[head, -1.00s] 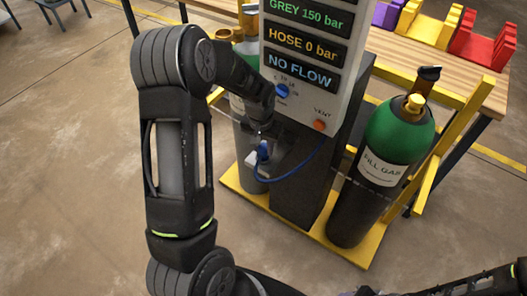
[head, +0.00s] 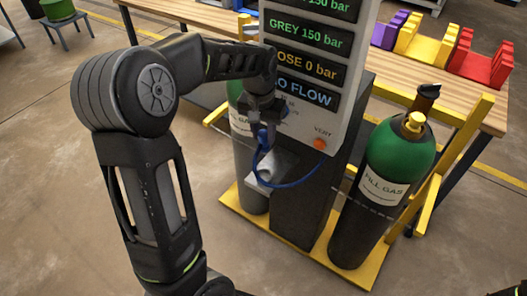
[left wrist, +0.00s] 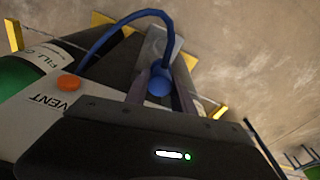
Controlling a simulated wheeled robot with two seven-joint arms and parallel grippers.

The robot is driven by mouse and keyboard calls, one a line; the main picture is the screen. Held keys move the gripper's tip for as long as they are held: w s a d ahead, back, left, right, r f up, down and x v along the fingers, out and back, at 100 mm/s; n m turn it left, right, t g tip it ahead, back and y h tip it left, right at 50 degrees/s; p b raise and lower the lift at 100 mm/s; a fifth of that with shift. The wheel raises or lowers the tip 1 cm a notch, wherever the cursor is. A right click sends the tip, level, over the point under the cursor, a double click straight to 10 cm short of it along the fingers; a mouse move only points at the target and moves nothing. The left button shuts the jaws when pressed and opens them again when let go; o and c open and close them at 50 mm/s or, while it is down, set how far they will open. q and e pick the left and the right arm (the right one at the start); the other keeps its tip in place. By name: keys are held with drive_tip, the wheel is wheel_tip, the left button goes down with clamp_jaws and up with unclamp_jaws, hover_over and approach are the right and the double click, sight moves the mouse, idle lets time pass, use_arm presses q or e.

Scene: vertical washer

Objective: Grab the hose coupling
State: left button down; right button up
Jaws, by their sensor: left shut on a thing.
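The hose coupling (head: 262,138) is a small blue piece at the front of the panel stand. A blue hose (head: 290,184) loops from it, below the panel. My left gripper (head: 263,126) is shut on the coupling, from above in the head view. In the left wrist view the round blue coupling (left wrist: 159,84) sits between the two fingers of my left gripper (left wrist: 161,90). A grey holder (head: 262,166) on the stand is just below the coupling in the head view. My right gripper is not in view.
The panel (head: 310,75) has pressure displays, an orange vent button (head: 319,144) and a dial mostly hidden by my left gripper. A green-topped fill gas cylinder (head: 393,165) stands right of it on the yellow base (head: 345,272). A workbench (head: 480,92) with coloured racks is behind.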

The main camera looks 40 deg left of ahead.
sight(264, 132)
use_arm(q)
drive_tip(key=shift+r, duration=2)
